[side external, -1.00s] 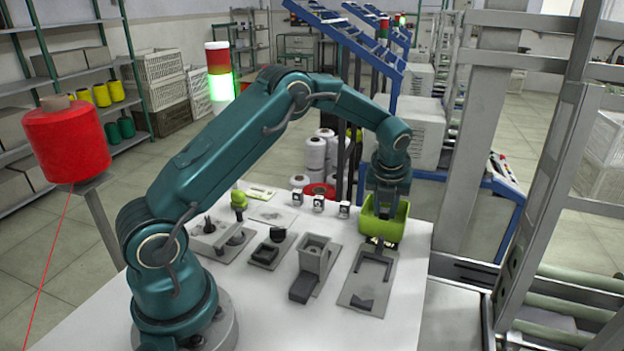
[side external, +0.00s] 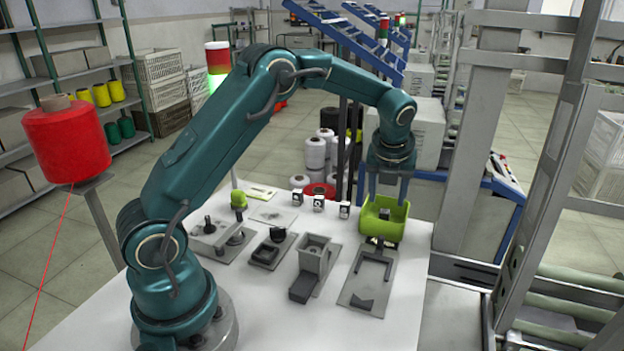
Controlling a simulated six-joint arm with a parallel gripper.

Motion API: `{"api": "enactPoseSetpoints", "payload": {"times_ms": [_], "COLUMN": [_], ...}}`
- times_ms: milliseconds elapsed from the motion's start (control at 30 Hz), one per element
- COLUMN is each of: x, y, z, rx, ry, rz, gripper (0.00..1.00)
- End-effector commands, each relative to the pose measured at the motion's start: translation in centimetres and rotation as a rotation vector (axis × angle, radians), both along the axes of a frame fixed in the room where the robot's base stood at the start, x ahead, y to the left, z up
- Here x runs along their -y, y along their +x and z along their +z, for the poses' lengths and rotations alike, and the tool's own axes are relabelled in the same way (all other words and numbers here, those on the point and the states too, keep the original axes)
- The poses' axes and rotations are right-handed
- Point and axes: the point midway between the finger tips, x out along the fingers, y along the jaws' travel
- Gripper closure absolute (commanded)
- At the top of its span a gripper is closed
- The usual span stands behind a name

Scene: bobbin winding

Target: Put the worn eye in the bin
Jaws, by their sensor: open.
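The lime-green bin (side external: 383,229) stands at the right back of the white table. A small dark piece (side external: 385,213) shows inside it; it may be the worn eye, but it is too small to tell. My gripper (side external: 388,198) is above the bin, its two fingers apart, with nothing seen between them. The fingertips are near the bin's upper rim.
Three small black-and-white blocks (side external: 318,203) stand in a row left of the bin. Grey fixtures (side external: 312,262) and a flat plate with a bracket (side external: 368,282) lie in front. A green-topped post (side external: 238,200) stands at left.

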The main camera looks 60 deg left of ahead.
Motion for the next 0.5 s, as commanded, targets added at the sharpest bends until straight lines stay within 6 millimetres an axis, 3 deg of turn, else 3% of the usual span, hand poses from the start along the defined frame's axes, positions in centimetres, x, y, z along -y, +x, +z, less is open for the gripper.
{"api": "enactPoseSetpoints", "payload": {"times_ms": [200, 500], "x": [1.2, 2.1], "y": [-1.2, -2.3], "z": [4.1, 6.7], "rx": [0.003, 0.014], "ry": [0.000, -0.018], "rz": [-0.003, 0.036], "gripper": [0.44, 0.44]}}
